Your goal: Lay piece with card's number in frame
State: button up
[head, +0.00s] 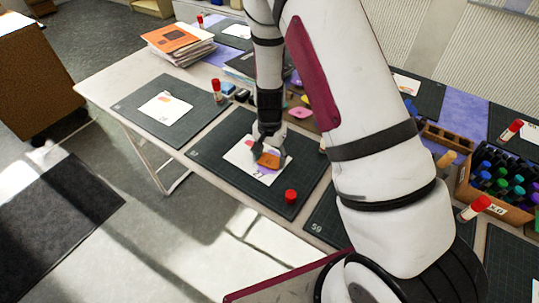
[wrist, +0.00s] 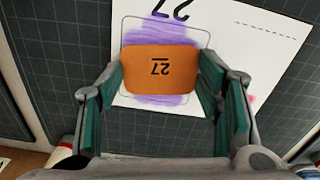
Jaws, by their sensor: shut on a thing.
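The piece is over a printed frame outline (wrist: 206,24) on a white card (wrist: 262,45) that bears the number 27, with purple colour filling the frame. I cannot tell whether the piece touches the card. In the head view the orange piece (head: 268,160) is below my gripper (head: 264,147) on the card (head: 240,155), which lies on a dark cutting mat (head: 225,192).
A red cap (head: 291,196) stands on the mat near the card. A glue stick (head: 217,90) is at the mat on the left. Small coloured pieces (head: 299,112) lie behind. A box of markers (head: 493,185) stands at the right. Another mat (head: 150,125) holds a card at the left.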

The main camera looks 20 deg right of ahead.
dwell(0.3)
jog(key=o, duration=0.8)
jog(key=shift+r, duration=0.1)
notch_tip(320, 180, up, 12)
jog(key=shift+f, duration=0.1)
dwell(0.3)
jog(key=s+r+n+t+y, duration=0.1)
jog(key=s+r+n+t, duration=0.15)
jog(key=s+r, duration=0.7)
jog(key=s+r+n+t, duration=0.1)
jog(key=s+r+n, duration=0.4)
jog(key=r, duration=0.7)
jog(key=shift+n+t+h, duration=0.45)
jog(key=shift+n+h, duration=0.15)
jog(key=shift+n, duration=0.25)
jog(key=s+r, duration=0.1)
jog(key=s, duration=0.6)
jog(key=s+r, duration=0.1)
jog(key=s, duration=0.2)
jog(key=shift+s+d+r, duration=0.2)
jog(key=shift+s+r, duration=0.1)
jog(key=shift+s, duration=0.05)
